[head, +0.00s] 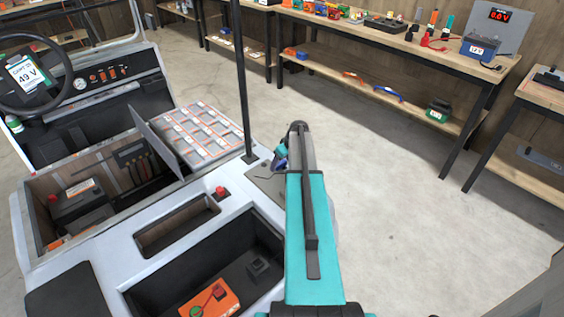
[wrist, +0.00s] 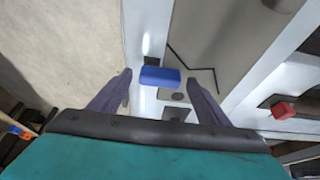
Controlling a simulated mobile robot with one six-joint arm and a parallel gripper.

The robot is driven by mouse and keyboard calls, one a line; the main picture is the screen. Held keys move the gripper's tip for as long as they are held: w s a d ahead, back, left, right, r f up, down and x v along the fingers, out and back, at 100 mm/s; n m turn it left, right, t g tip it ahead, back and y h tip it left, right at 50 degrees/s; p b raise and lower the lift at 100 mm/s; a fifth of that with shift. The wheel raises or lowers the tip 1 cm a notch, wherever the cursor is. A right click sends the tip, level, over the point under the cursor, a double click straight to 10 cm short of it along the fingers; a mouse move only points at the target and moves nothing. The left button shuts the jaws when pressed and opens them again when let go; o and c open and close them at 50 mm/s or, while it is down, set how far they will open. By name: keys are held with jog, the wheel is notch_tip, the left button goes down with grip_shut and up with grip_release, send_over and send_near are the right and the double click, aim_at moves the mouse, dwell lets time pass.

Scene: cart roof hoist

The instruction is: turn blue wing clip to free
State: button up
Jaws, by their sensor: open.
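The blue wing clip (wrist: 160,76) shows in the wrist view as a short blue bar lying crosswise, beside a small black block on the cart's pale edge. My gripper (wrist: 159,80) is open, its two purple fingers spread to the left and right of the clip. The fingertips look near the clip's height in the picture; a gap shows on each side, and I cannot tell the depth. In the head view my gripper (head: 280,164) is small and partly behind my arm, over the cart's right edge by the black post. I cannot make out the clip there.
The black post (head: 243,85) rises close to my gripper. A red knob (head: 221,192) sits on the cart body, left of my arm. The floor (head: 420,215) right of the cart is clear up to the workbench (head: 400,45).

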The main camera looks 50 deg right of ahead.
jog(key=shift+f, duration=0.2)
jog(key=c, duration=1.1)
jog(key=shift+o, duration=0.2)
